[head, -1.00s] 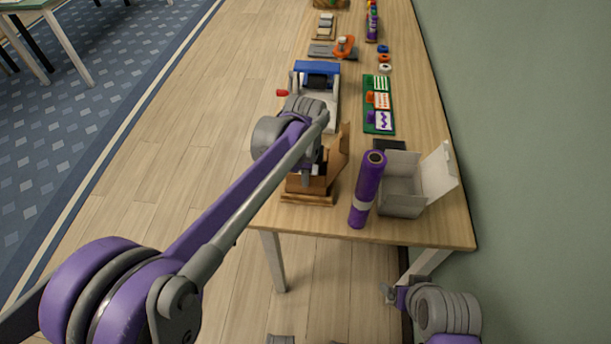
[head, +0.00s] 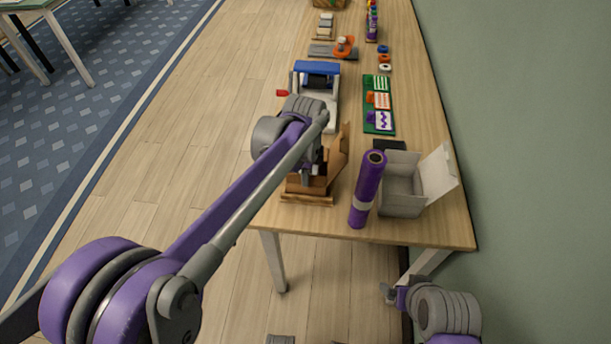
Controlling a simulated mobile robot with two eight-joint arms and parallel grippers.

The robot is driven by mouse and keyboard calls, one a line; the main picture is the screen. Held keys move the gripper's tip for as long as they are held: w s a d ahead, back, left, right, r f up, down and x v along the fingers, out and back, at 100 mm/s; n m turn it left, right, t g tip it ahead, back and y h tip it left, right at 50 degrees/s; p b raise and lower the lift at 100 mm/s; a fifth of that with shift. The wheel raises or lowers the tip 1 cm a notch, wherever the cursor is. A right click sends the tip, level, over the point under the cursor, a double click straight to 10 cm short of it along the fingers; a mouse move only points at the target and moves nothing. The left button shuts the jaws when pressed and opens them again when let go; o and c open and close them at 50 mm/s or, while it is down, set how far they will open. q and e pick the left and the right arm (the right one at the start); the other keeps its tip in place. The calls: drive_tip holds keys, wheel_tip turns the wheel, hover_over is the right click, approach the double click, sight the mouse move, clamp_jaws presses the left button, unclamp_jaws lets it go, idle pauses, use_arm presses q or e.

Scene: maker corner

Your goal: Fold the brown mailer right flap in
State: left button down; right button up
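The brown mailer (head: 308,189) is an open cardboard box near the table's front left corner. Its right flap (head: 341,147) stands up and leans outward to the right. My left gripper (head: 306,178) is over the mailer, pointing down at its opening. The wrist hides much of the mailer, and I cannot tell whether the fingers are open or shut. My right gripper (head: 388,293) is low in front of the table, by its right front leg, away from the mailer. Its fingers are too small to read.
A blue and white machine (head: 317,82) and a green board of cards (head: 378,104) lie farther back. The wall borders the table's right side.

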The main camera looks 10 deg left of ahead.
use_arm(q)
drive_tip(key=shift+w, duration=0.1)
idle(0.6)
drive_tip(key=g, duration=0.2)
drive_tip(key=w+g+p, duration=0.1)
drive_tip(key=shift+w+g, duration=0.1)
drive_tip(key=shift+g, duration=0.3)
drive_tip(key=shift+w+f+g+p, duration=0.15)
drive_tip(key=shift+w+g+p, duration=0.05)
drive_tip(key=shift+g, duration=0.55)
drive_tip(key=shift+w+f+g+p, duration=0.1)
drive_tip(key=shift+w+g+p, duration=0.1)
drive_tip(key=shift+g, duration=0.55)
drive_tip(key=c, duration=1.1)
unclamp_jaws()
